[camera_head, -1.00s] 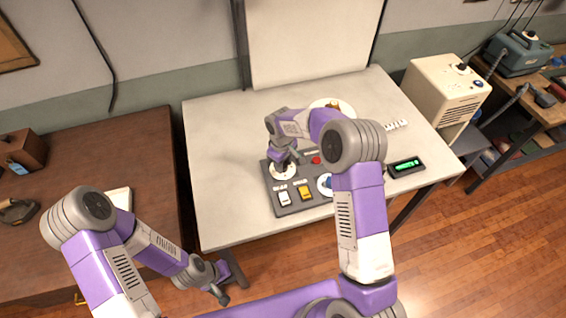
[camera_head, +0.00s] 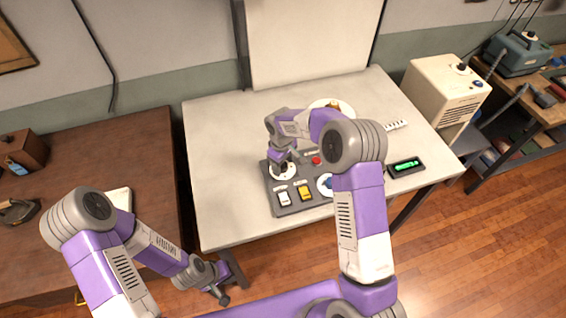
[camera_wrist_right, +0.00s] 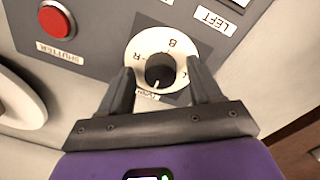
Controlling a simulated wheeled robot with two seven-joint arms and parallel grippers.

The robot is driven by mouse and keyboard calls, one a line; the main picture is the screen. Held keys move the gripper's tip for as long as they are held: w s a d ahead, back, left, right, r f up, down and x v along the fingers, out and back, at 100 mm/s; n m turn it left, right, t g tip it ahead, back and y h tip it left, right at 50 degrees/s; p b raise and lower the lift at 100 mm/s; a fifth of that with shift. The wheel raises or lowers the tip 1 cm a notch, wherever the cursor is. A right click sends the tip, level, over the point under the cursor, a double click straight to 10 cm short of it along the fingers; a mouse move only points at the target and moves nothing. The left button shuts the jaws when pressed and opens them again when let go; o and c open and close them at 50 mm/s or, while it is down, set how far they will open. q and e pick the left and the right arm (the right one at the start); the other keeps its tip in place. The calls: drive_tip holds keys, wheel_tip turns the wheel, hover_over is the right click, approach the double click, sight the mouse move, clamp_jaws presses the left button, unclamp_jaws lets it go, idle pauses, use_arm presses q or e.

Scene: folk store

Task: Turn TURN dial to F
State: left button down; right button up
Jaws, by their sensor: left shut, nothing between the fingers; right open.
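The TURN dial is a white disc (camera_head: 283,174) with a black knob, at the upper left of the dark grey control panel (camera_head: 288,207). In the right wrist view, its black knob (camera_wrist_right: 159,69) shows a white mark towards the bottom of the picture. The letters B and R show on the disc; another letter at right is partly hidden, and the label below is partly covered. My right gripper (camera_wrist_right: 160,78) is open, with one finger either side of the knob; contact is unclear. My left gripper (camera_head: 219,293) is shut and empty, low in front of the table.
The panel also carries a red button (camera_wrist_right: 56,20), labelled SHUTTER, a white switch (camera_head: 284,198), a yellow switch (camera_head: 305,193) and a blue knob (camera_head: 326,183), partly behind my right arm. A green display (camera_head: 406,166) stands at right. The table's left part (camera_head: 225,150) is clear.

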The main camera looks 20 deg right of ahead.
sight(282, 166)
use_arm(q)
drive_tip(key=shift+r, duration=0.3)
use_arm(e)
wheel_tip(282, 166, up, 8)
drive_tip(key=shift+s+a+f, duration=0.15)
drive_tip(key=shift+f, duration=0.05)
use_arm(q)
drive_tip(key=shift+p, duration=0.3)
